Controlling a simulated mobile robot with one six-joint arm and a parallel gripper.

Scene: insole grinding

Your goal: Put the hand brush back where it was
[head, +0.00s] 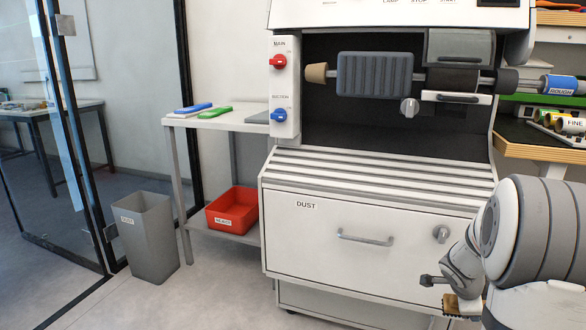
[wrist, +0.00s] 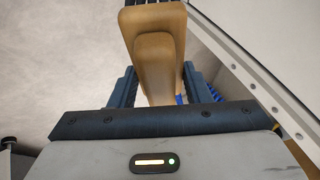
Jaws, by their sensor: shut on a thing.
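My gripper (wrist: 158,90) is shut on the hand brush (wrist: 158,55), whose tan wooden body stands between the two dark fingers in the wrist view. A little blue shows beside the right finger, low on the brush; I cannot tell if it is bristle. In the head view, a small tan part of the brush (head: 462,306) shows at my gripper at the lower right, in front of the grinding machine (head: 370,225). My arm hides much of that area. The place where the brush was before cannot be told from these frames.
A side table (head: 235,122) left of the machine bears blue and green flat items. A red bin (head: 232,210) sits on its lower shelf, and a grey dust bin (head: 146,238) stands on the floor. Wooden shelves (head: 540,150) with rollers are at the right.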

